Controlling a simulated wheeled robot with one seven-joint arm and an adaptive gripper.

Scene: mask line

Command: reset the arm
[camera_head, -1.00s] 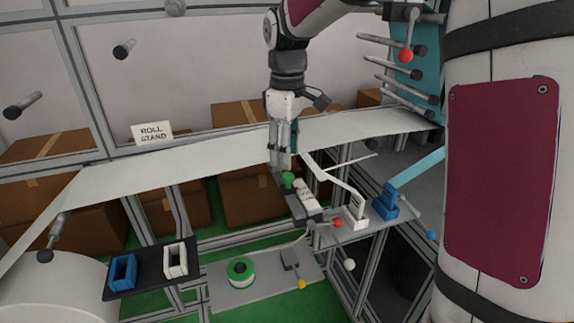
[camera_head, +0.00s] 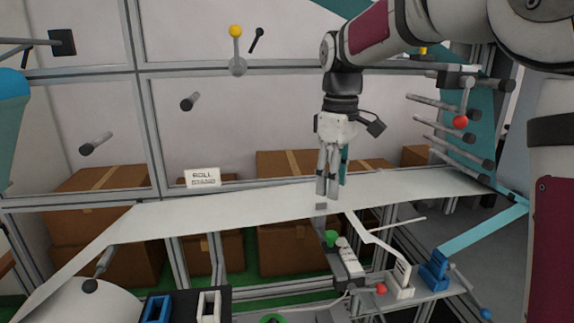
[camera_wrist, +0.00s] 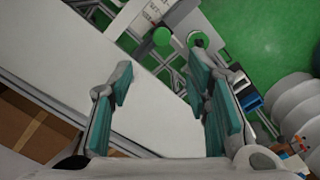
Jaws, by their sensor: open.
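My gripper (camera_head: 328,192) hangs pointing down in the head view, in front of the white web strip (camera_head: 240,203). Its fingers look close together from this side. In the wrist view my gripper (camera_wrist: 160,95) shows its two teal-padded fingers spread wide apart, with nothing between them but the white strip beyond. My arm comes in from the upper right and bends down at the wrist. Below the fingertips is a small station with a green knob (camera_head: 331,238) and a white block (camera_head: 349,262); the fingers appear apart from it.
A sign reading ROLL (camera_head: 203,177) stands behind the strip. Rods with a red ball (camera_head: 460,122) stick out at the right. A blue clamp (camera_head: 434,270) and teal strip (camera_head: 485,228) are lower right. A yellow-ball lever (camera_head: 236,31) is at the top. A white roll (camera_head: 75,300) is lower left.

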